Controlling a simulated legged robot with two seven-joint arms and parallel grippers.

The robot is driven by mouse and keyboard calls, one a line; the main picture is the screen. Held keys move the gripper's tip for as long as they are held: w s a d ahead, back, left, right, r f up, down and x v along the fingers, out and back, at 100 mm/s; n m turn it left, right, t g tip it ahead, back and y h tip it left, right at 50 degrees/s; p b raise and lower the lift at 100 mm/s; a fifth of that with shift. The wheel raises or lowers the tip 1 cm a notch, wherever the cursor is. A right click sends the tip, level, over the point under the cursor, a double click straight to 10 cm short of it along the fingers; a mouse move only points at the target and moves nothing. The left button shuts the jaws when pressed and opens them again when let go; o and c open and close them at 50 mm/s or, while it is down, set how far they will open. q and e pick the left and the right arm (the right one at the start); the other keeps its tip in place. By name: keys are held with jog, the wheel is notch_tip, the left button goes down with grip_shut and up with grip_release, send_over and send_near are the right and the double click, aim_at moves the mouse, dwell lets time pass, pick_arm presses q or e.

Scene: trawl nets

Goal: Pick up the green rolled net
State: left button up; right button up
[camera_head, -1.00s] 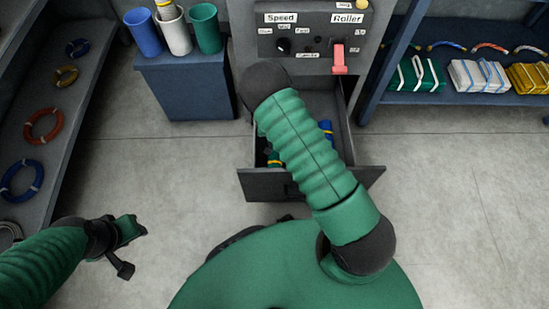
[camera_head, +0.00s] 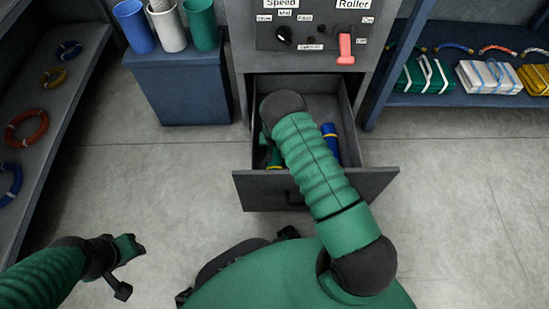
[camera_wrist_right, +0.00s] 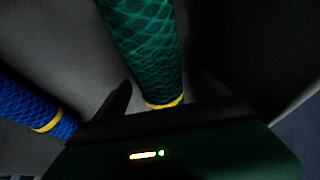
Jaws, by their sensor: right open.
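The green rolled net (camera_head: 274,158) lies in the open drawer (camera_head: 270,184), mostly hidden by my right arm in the head view. In the right wrist view the green rolled net (camera_wrist_right: 145,45) has a yellow band near its close end. My right gripper (camera_wrist_right: 164,88) is open, with a finger on each side of that end; I cannot tell whether they touch it. In the head view my right gripper is hidden behind the arm. My left gripper (camera_head: 130,267) is open and empty above the floor at the lower left.
A blue rolled net (camera_head: 331,145) lies to the right in the drawer; it shows at the left in the wrist view (camera_wrist_right: 28,110). The drawer walls are close around my right arm. A blue cabinet (camera_head: 185,90) and shelves flank the machine. The floor is clear.

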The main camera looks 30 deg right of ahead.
jog(key=shift+r, duration=0.1)
jog(key=shift+c, duration=0.3)
grip_shut()
jog(key=shift+r, duration=0.1)
